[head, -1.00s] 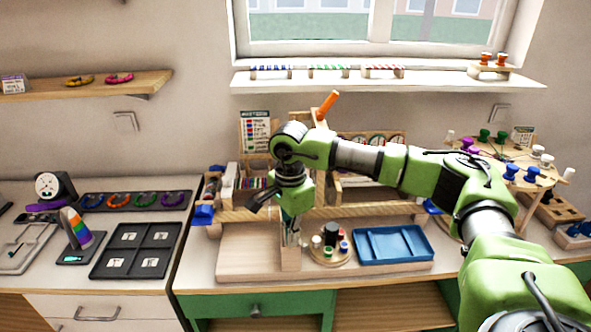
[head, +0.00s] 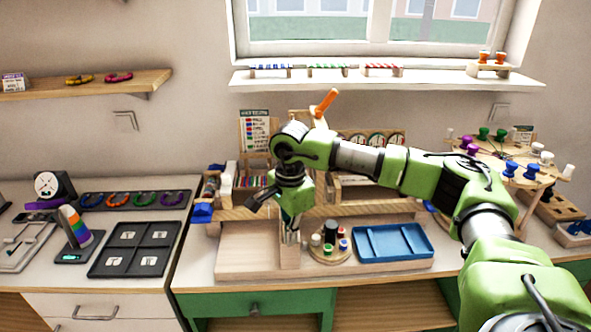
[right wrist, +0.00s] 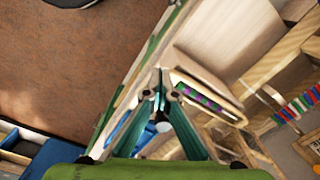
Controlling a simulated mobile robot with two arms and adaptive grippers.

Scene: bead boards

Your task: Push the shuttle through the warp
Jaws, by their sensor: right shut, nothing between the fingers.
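My right gripper (head: 291,236) points down over the front of the bench, at the right end of a shallow wooden tray. In the right wrist view its teal fingers (right wrist: 161,78) meet at their tips, shut and empty. Beside the tips in that view is a rounded wooden piece with a dark slot and purple and green bits (right wrist: 207,101); I cannot tell whether it is the shuttle. A row of coloured strands or beads (head: 253,182) stands behind the gripper at the back; I cannot tell whether it is the warp. My left gripper is not in view.
The wooden tray (head: 240,262) looks empty. A round holder with coloured spools (head: 330,256) stands just right of the gripper, then a blue tray (head: 408,255). A raised wooden rail (head: 375,209) runs behind. A black sectioned tray (head: 136,250) lies on the left counter.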

